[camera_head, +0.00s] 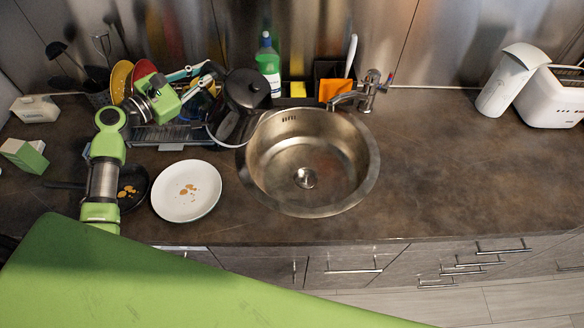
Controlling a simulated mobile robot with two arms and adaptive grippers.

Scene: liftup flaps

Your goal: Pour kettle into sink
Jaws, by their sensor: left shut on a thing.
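A dark, rounded kettle (247,91) with a lid knob is at the back, just left of the sink, over the right end of the dish rack. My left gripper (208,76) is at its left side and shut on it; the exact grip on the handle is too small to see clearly. The round steel sink (272,177) is in the middle of the counter, empty, with a drain at its bottom. The kettle is at the basin's upper left, outside the bowl. My right gripper is not in view.
A chrome tap (367,92) stands behind the sink. A green soap bottle (268,68) and orange cloth (333,90) are along the wall. A white plate (186,191) with crumbs lies left of the sink.

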